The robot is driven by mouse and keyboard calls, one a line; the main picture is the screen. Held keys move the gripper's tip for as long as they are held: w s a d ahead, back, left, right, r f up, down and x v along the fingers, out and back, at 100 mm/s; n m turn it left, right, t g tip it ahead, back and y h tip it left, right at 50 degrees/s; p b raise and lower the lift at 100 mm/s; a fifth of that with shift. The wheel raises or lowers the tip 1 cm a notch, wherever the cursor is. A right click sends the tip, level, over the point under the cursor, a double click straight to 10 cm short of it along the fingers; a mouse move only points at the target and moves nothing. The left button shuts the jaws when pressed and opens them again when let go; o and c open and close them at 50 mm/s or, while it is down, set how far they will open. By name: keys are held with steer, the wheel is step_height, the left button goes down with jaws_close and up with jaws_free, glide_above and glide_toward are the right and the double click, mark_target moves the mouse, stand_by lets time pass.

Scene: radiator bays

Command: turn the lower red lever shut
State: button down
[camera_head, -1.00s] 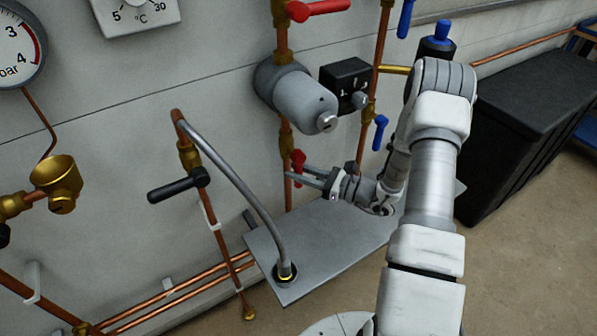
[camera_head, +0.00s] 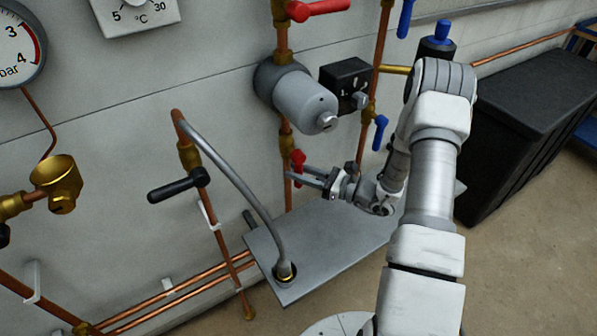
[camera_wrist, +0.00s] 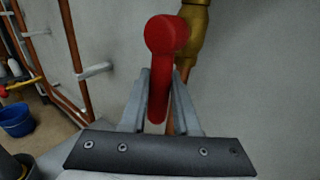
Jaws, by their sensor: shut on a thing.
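The lower red lever (camera_head: 298,160) is on the vertical copper pipe below the grey cylinder, and its handle hangs downward. In the wrist view the red lever (camera_wrist: 163,60) runs from its round hub down between the two fingers. My gripper (camera_head: 296,176) reaches it from the right in the head view. In the wrist view my gripper (camera_wrist: 160,85) has one finger on each side of the handle and is shut on it. The fingers partly hide the handle's lower end in the head view.
The upper red lever (camera_head: 320,9) lies crosswise above the grey cylinder (camera_head: 304,102). A blue lever (camera_head: 380,132) is right of my gripper. A grey plate (camera_head: 325,245) with a bent hose (camera_head: 240,180) lies below. A black bin (camera_head: 520,120) stands at the right.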

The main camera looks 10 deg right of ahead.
steer(key=shift+m, duration=0.3)
steer(key=shift+s+a+m+t, duration=0.15)
steer(key=shift+a+m+t, duration=0.1)
steer(key=shift+m+t, duration=0.15)
steer(key=a+r+m+t+h+p, duration=0.2)
steer(key=m+t, duration=0.4)
steer(key=m, duration=0.5)
steer(key=s+a+r+m+t+h+p, duration=0.1)
steer(key=a+r+m+t+h+p, duration=0.1)
steer(key=m, duration=1)
steer(key=shift+s+a+r+t+h+p, duration=0.25)
steer(key=shift+r+t+h+p, duration=0.45)
steer(key=shift+t+h, duration=0.9)
steer(key=shift+m+t, duration=0.4)
steer(key=c, duration=0.7)
jaws_free()
steer(key=shift+y, duration=0.3)
steer(key=shift+o, duration=0.2)
steer(key=shift+w, duration=0.1)
steer(key=shift+f, duration=0.15)
